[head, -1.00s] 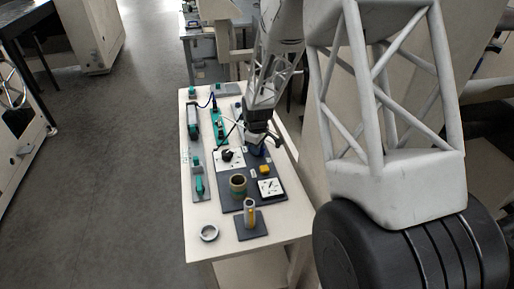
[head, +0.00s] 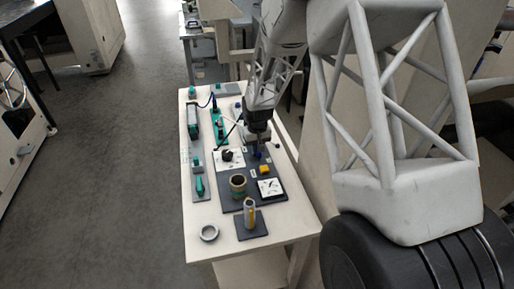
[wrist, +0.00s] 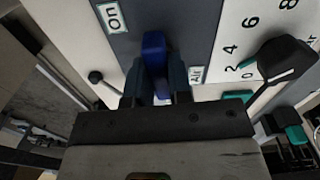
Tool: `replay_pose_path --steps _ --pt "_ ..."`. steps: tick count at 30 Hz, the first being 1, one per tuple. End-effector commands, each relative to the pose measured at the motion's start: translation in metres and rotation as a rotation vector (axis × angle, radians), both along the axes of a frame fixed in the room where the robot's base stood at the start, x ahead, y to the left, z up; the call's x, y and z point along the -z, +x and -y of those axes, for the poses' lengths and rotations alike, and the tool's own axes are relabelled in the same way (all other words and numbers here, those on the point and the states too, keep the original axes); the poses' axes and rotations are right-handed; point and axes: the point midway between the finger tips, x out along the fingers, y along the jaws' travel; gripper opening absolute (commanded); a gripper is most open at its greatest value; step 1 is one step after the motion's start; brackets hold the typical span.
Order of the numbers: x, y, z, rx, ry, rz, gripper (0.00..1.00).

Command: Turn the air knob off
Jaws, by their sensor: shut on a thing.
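The blue air knob (wrist: 154,50) stands on a dark grey panel in the wrist view, between my two fingers. Its blue also shows just below my fingers in the head view (head: 258,155). My gripper (wrist: 158,82) is shut on the knob; in the head view, my gripper (head: 257,143) points down at the panel's far part. An "On" label (wrist: 111,17) lies at the upper left of the knob, and an "Air" label (wrist: 196,74) lies close to its right. The knob's lower part is hidden between the fingers.
A black pointer knob (wrist: 283,60) on a white numbered dial is right of my gripper in the wrist view.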

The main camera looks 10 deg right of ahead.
Motion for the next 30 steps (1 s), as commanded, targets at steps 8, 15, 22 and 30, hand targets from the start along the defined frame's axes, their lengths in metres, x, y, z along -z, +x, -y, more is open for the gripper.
replay_pose_path --steps 8,15,22,30 --pt "-0.0006 0.0001 0.0 0.019 0.0 0.001 0.0" --pt "-0.0006 0.0001 0.0 0.018 0.0 0.001 0.25" --pt "-0.0003 0.0001 0.0 0.018 0.0 0.0 0.45" --pt "-0.0025 0.0002 0.0 0.018 0.0 0.001 0.45"
